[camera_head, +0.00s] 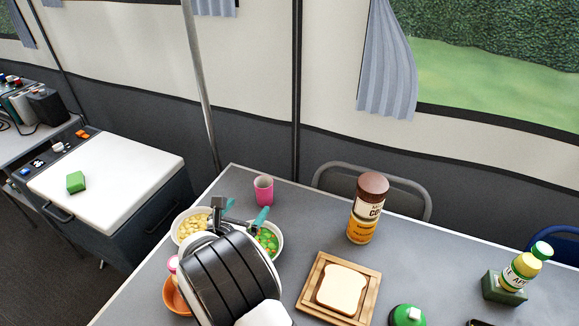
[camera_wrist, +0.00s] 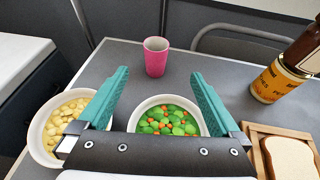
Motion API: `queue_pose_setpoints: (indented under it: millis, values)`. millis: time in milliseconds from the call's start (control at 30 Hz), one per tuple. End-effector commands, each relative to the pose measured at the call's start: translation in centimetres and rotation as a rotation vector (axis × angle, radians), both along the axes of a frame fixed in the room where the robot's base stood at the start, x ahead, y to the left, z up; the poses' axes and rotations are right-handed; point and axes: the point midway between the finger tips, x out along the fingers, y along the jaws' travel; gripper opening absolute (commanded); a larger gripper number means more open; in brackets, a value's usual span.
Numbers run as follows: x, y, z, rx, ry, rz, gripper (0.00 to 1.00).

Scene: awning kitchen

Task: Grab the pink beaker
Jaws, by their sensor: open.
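The pink beaker (camera_head: 263,190) stands upright near the back left corner of the grey table. In the wrist view the beaker (camera_wrist: 155,57) stands upright ahead of my gripper, centred beyond the fingertips and in line with the gap between them. My gripper (camera_head: 243,211) is open and empty, with its two teal fingers apart. In the wrist view the gripper (camera_wrist: 158,78) reaches over the bowls, short of the beaker. The beaker is apart from both fingers.
A bowl of peas and carrots (camera_wrist: 168,123) lies under my gripper, with a bowl of yellow pieces (camera_wrist: 62,125) to its left. A brown-lidded jar (camera_head: 367,208) and bread on a wooden board (camera_head: 372,284) are to the right. The table around the beaker is clear.

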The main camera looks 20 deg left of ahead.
Motion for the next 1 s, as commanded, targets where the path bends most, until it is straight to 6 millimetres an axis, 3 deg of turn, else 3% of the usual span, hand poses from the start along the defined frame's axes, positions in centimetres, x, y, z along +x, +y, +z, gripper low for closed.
queue_pose_setpoints:
  millis: [67, 333, 700, 833, 1000]
  values:
    - [0.0, 1.1, -0.8, -0.025, -0.009, 0.043, 1.0]
    - [6.7, 2.3, -3.7, -0.024, -0.01, 0.042, 1.0]
    - [12.2, 2.8, -6.8, -0.022, -0.01, 0.039, 1.0]
    - [13.5, 3.1, -7.3, -0.022, -0.009, 0.04, 1.0]
    - [13.6, 3.2, -7.3, -0.023, -0.009, 0.041, 1.0]
